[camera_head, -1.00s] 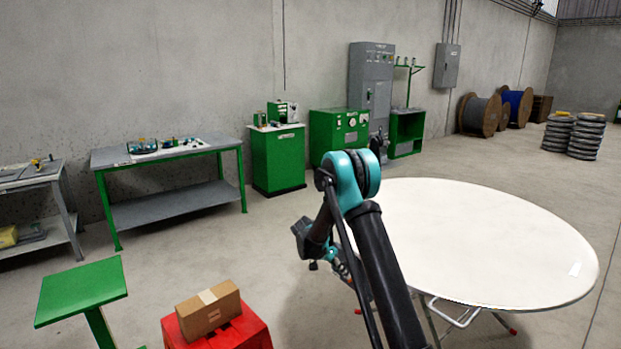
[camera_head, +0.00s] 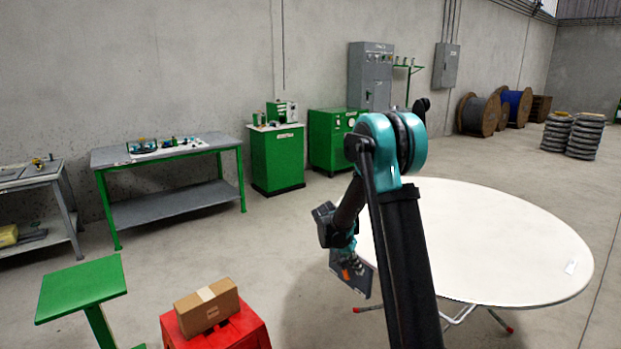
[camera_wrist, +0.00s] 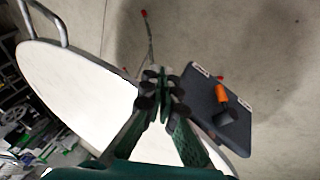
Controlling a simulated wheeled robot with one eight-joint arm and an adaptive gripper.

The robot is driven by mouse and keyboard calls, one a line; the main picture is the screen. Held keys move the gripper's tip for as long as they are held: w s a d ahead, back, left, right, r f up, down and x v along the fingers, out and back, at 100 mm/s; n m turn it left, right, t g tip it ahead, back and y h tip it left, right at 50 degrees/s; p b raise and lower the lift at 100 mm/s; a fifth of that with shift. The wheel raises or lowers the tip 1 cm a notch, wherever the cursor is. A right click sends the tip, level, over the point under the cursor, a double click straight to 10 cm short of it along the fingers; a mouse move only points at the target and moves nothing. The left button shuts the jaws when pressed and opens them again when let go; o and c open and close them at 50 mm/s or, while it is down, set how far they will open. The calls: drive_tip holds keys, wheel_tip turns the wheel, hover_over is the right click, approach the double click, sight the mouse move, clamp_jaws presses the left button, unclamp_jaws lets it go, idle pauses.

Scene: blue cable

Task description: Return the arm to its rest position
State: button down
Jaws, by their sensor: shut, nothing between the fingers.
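My arm rises in front of the round white table (camera_head: 510,240) in the head view, bent at its teal elbow. Its wrist hangs down to the left of the elbow, by the table's left edge. My gripper (camera_wrist: 160,84) shows in the wrist view with its fingertips together and nothing between them. In the head view the gripper is small and hard to make out. A dark flat panel with an orange part (camera_head: 352,275) shows just below the wrist. It also shows right of the fingers in the wrist view (camera_wrist: 210,98); I cannot tell what it is.
A cardboard box (camera_head: 206,307) sits on a red stand (camera_head: 240,332) at the lower left, beside a green stand (camera_head: 80,288). A grey-topped workbench (camera_head: 110,155) and green cabinets (camera_head: 277,158) line the wall.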

drive_tip(key=s+d+r+n+t+y, duration=0.1)
drive_tip(key=s+r+n+t+y, duration=0.1)
drive_tip(key=s, duration=1.2)
drive_tip(key=s+d+r+n+t+y, duration=0.1)
drive_tip(key=s+n, duration=0.4)
drive_tip(key=s, duration=1)
drive_tip(key=r+y, duration=0.1)
drive_tip(key=y, duration=0.1)
drive_tip(key=shift+s+d+r+t+y, duration=0.2)
drive_tip(key=shift+s+t+y, duration=0.1)
drive_tip(key=shift+t+y, duration=0.1)
